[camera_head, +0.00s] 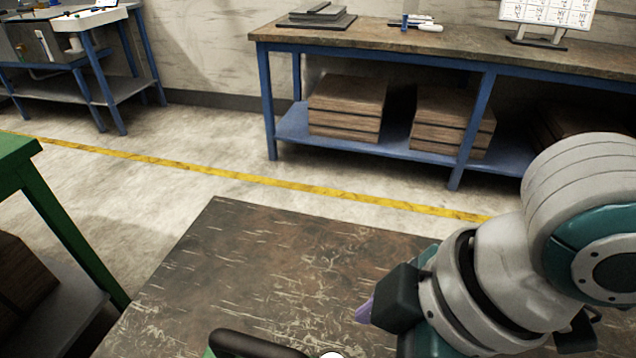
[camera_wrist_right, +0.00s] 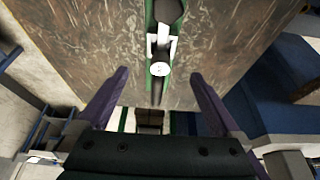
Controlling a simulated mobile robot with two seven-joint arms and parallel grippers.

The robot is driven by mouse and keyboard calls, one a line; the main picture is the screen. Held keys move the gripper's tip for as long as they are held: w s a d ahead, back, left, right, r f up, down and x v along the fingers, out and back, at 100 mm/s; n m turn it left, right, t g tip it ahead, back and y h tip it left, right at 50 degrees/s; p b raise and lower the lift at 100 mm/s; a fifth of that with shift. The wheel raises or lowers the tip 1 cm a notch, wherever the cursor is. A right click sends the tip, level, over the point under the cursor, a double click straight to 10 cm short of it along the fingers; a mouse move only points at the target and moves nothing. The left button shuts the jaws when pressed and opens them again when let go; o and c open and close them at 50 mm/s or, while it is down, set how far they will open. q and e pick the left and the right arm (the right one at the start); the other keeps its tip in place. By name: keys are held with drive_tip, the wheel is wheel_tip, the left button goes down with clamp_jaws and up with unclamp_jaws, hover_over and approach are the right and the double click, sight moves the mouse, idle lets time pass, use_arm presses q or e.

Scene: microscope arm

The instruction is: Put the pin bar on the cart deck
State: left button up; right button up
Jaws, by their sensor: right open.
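The cart deck (camera_head: 270,265) is a worn brown surface at the bottom middle of the head view; it also fills the upper part of the right wrist view (camera_wrist_right: 90,40). My right gripper (camera_head: 366,310) hangs over the deck's right side. In the right wrist view its two purple fingers (camera_wrist_right: 160,74) stand wide apart. Beyond and between them shows a white and silver fitting (camera_wrist_right: 160,55) with a round end, next to a dark bar. I cannot tell whether this is the pin bar. No gripper contact with it shows. My left gripper is out of view.
A dark curved bar (camera_head: 255,344) crosses the deck's near edge. A green table (camera_head: 60,205) stands close at the left. A blue workbench (camera_head: 400,40) with wooden boxes below stands behind, past a yellow floor line (camera_head: 250,178). The visible middle of the deck is clear.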

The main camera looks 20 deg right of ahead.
drive_tip(key=shift+s+d+r, duration=0.15)
drive_tip(key=shift+r, duration=0.4)
drive_tip(key=shift+s+r, duration=0.15)
drive_tip(key=shift+r, duration=0.1)
drive_tip(key=s+d+r+m+t+h, duration=0.1)
drive_tip(key=s+d+r+m+h, duration=0.1)
drive_tip(key=s+d+m, duration=0.4)
drive_tip(key=d+m+h, duration=0.1)
drive_tip(key=d+m, duration=0.1)
drive_tip(key=m, duration=0.1)
drive_tip(key=shift+s, duration=0.4)
drive_tip(key=shift+r, duration=0.15)
wheel_tip(320, 180, up, 44)
drive_tip(key=p, duration=4.4)
